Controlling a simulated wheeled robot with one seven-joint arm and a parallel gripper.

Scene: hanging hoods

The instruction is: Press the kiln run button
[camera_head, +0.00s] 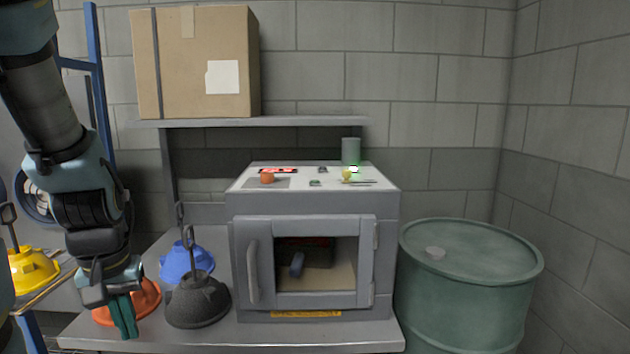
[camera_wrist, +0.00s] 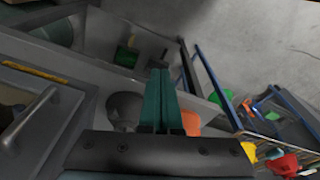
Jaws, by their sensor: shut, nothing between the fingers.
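The kiln (camera_head: 315,201) is a grey box with a windowed front door and a handle on its left side. Its light top panel (camera_head: 333,186) carries an orange knob (camera_head: 267,178), a red display (camera_head: 278,170), small dark controls (camera_head: 315,183), and a yellow piece (camera_head: 346,174) beside a green glow. I cannot tell which control is the run button. My gripper (camera_head: 124,318) is shut and empty, with green fingers pointing down, left of the kiln and in front of the orange hood (camera_head: 146,300). The fingers (camera_wrist: 159,100) also show in the wrist view.
A black hood (camera_head: 197,302) and a blue hood (camera_head: 186,262) stand between my gripper and the kiln. A cardboard box (camera_head: 193,60) sits on the shelf (camera_head: 255,122) above. A green cylinder (camera_head: 351,151) stands behind the panel. A green drum (camera_head: 470,285) is at the right.

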